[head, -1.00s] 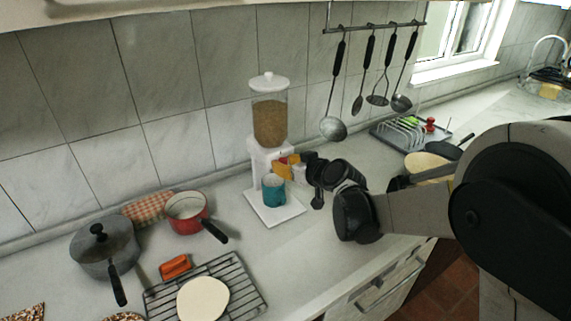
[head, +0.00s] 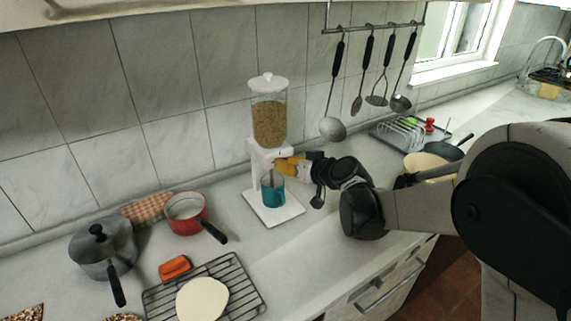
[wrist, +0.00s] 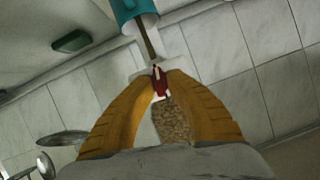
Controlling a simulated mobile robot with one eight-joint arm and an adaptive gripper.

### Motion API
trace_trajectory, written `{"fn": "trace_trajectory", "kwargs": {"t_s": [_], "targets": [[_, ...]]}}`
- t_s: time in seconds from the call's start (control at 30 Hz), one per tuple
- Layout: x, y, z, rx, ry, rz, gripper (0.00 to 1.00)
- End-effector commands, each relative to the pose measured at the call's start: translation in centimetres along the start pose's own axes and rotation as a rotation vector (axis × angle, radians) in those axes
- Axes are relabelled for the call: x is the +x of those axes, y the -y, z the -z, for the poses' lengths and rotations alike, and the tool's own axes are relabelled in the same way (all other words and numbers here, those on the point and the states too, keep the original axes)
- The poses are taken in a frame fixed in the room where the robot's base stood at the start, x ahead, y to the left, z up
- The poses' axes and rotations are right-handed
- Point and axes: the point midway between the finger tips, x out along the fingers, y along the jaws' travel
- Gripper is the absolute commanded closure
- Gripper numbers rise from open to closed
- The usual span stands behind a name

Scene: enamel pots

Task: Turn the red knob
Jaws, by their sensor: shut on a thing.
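The red knob (wrist: 159,82) shows between my yellow fingertips in the wrist view; in the head view my fingers hide it. My gripper (head: 279,164) is shut on it at the front of the white dispenser (head: 257,155). The dispenser's clear canister (head: 269,122) holds brown grain. A teal cup (head: 272,195) stands on the dispenser's base under the spout. It also shows at the top of the wrist view (wrist: 128,10). A brown stream (wrist: 147,42) runs between the spout and the cup.
A red pan (head: 187,226), a grey lidded pot (head: 88,258) and a wire rack (head: 245,283) stand to the left. Ladles and other utensils (head: 333,127) hang behind my arm. A dish rack (head: 398,140) stands at right. The counter right of the dispenser's base is clear.

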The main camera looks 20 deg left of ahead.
Motion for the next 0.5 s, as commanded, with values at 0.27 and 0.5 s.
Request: {"fn": "trace_trajectory", "kwargs": {"t_s": [0.27, 0.5], "targets": [[0.11, -0.2, -0.23, 0.236, 0.002, 0.099, 1.0], [0.15, -0.25, -0.3, 0.448, 0.002, 0.187, 1.0]]}}
